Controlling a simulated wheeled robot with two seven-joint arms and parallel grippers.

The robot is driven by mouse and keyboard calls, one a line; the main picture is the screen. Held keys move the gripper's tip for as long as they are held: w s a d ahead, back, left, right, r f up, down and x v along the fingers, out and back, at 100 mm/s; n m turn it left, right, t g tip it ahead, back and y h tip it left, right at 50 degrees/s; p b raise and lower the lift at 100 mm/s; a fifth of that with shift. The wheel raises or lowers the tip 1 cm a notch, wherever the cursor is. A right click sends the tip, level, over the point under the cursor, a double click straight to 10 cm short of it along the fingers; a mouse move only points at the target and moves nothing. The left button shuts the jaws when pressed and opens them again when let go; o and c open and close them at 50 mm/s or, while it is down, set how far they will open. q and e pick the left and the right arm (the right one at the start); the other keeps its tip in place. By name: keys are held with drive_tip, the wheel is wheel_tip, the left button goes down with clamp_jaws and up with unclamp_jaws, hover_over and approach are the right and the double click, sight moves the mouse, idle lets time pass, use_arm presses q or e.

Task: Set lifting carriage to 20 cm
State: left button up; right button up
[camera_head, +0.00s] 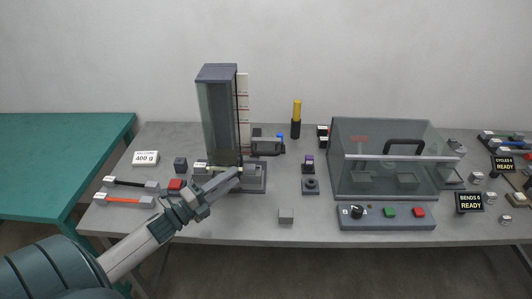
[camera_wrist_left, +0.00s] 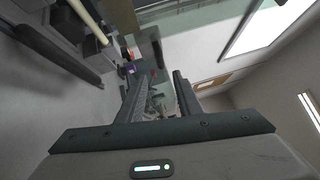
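A tall glass-walled tower (camera_head: 218,115) with a dark cap stands on the grey table. A pale scale strip (camera_head: 243,110) runs up its right side; its figures are too small to read. A dark grey block with a blue part (camera_head: 268,146) sits right of the strip, low down; I cannot tell whether it is the lifting carriage. My left gripper (camera_head: 238,171) is at the front of the tower's base (camera_head: 254,180) and hides part of it. In the left wrist view its two fingers (camera_wrist_left: 157,98) stand apart with nothing clearly between them. My right gripper is not in view.
A clear case (camera_head: 385,160) with a button panel (camera_head: 386,217) stands to the right. A yellow-topped post (camera_head: 296,118) is behind. Cable samples (camera_head: 125,199) and a 400 g sign (camera_head: 145,158) lie left. A small grey block (camera_head: 286,216) is near the front edge.

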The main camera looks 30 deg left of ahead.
sight(266, 154)
use_arm(q)
drive_tip(key=p+x, duration=0.4)
drive_tip(key=x, duration=1)
drive_tip(key=shift+r, duration=0.1)
drive_tip(key=shift+w+d, duration=0.2)
drive_tip(key=shift+w, duration=0.45)
drive_tip(key=c, duration=0.7)
clamp_jaws()
